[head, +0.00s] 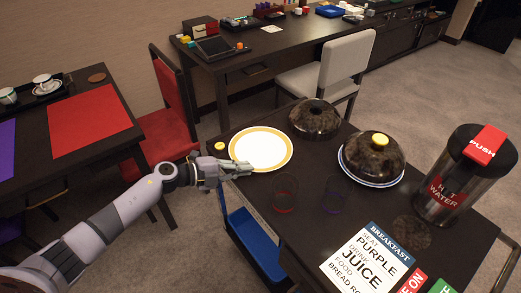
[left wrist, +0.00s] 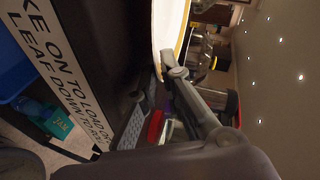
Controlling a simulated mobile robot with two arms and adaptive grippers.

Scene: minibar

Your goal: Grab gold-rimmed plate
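The gold-rimmed plate (head: 261,147), white with a yellow-gold rim, lies on the dark cart top near its left corner. My left gripper (head: 243,170) is at the plate's near-left rim, over the cart's edge. In the left wrist view the plate (left wrist: 165,30) shows edge-on at the top, and a finger of my left gripper (left wrist: 178,74) is right by its rim. The other finger is not clearly visible, so I cannot tell whether the gripper has closed on the rim. My right gripper is not in view.
A red chair (head: 172,110) stands left of the cart. A blue bin (head: 253,240) sits below.

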